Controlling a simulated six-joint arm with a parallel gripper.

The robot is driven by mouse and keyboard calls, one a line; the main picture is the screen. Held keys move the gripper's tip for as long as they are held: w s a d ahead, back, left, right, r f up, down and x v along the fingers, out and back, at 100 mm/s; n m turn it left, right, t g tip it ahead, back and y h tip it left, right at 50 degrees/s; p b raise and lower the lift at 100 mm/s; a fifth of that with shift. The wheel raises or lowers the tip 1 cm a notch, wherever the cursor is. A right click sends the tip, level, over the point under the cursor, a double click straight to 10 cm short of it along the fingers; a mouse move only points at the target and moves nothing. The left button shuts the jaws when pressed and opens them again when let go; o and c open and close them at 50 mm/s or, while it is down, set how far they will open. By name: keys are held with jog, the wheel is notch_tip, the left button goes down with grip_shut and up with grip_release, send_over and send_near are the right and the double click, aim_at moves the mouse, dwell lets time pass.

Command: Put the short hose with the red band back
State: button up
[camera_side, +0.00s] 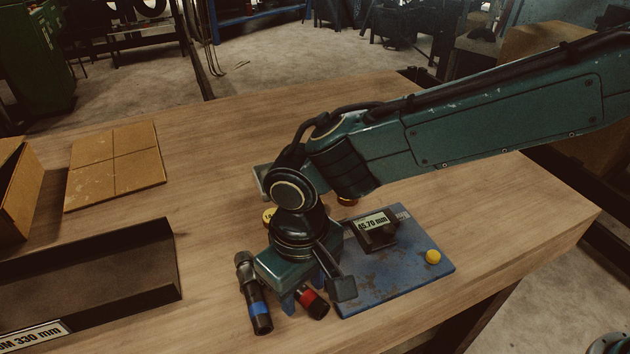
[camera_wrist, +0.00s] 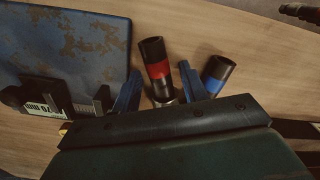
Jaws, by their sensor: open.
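The short hose with the red band (camera_side: 313,304) lies on the wooden table beside the blue plate. It is a black piece with a red ring, and its near end also shows in the wrist view (camera_wrist: 155,58). My gripper (camera_side: 298,297) is low over it. In the wrist view my gripper's blue fingers (camera_wrist: 160,72) are open, one on each side of the hose, with gaps visible. The hose's other end is hidden under my gripper. A similar hose with a blue band (camera_side: 257,305) lies just left of it, outside the fingers; it also shows in the wrist view (camera_wrist: 217,75).
The blue plate (camera_side: 385,283) carries a block reading 45.70 mm (camera_side: 375,228) and a yellow button (camera_side: 432,257). A dark tray (camera_side: 90,275), labelled 330 mm, stands at left. A cardboard sheet (camera_side: 115,163) lies behind it. The table's back middle is clear.

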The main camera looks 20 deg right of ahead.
aim_at(303, 290)
jog(key=shift+r, duration=0.1)
notch_tip(303, 290, up, 12)
dwell(0.7)
dwell(0.4)
jog(key=s+d+r+m+t+y, duration=0.1)
jog(key=d+r, duration=0.3)
jog(key=d, duration=0.7)
jog(key=d+r+m+t, duration=0.1)
jog(key=d+r, duration=0.4)
jog(key=d, duration=0.6)
jog(key=s+d+f+m+t, duration=0.1)
jog(key=s+d+f, duration=0.1)
jog(key=s+d, duration=0.5)
jog(key=s+d+f+m+t+h, duration=0.1)
jog(key=s+d+f+t, duration=0.1)
jog(key=s+d, duration=0.5)
jog(key=d, duration=0.2)
jog(key=shift+d+t, duration=0.3)
